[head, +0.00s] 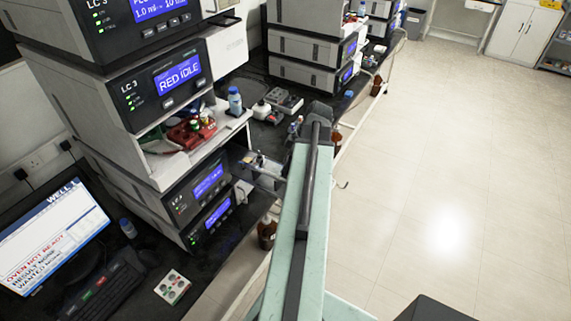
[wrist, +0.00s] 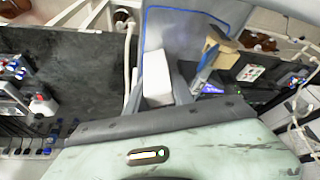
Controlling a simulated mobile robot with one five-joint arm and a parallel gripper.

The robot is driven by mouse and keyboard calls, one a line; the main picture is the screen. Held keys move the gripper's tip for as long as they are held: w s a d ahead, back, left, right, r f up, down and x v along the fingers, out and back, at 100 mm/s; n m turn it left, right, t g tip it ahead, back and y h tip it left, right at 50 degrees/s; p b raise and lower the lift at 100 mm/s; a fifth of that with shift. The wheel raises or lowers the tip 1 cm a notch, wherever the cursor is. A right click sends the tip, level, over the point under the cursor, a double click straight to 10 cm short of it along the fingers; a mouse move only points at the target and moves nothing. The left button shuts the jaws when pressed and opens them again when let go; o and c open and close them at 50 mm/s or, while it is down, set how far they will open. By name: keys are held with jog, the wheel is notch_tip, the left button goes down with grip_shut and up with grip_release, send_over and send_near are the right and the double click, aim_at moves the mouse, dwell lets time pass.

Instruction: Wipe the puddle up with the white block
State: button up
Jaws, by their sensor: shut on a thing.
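In the wrist view the white block (wrist: 157,72) stands upright between the grey fingers of my gripper (wrist: 158,88), which is shut on it. The block is over or in front of a grey panel with a blue outline (wrist: 178,22); I cannot tell whether it touches it. In the head view my gripper (head: 262,170) is small, beside the lower front of the near instrument stack, and partly hidden by my green arm. I cannot make out the puddle in either view.
The near instrument stack (head: 125,105) stands left of my arm, with a red rack (head: 190,132) on its shelf. A monitor (head: 50,235) and keyboard (head: 105,285) are at lower left. Brown bottles (head: 267,232) hang along the bench edge.

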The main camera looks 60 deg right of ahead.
jog(key=shift+s, duration=1.05)
jog(key=shift+w, duration=0.1)
jog(key=shift+w, duration=2.2)
jog(key=shift+s, duration=1.3)
jog(key=shift+s, duration=1)
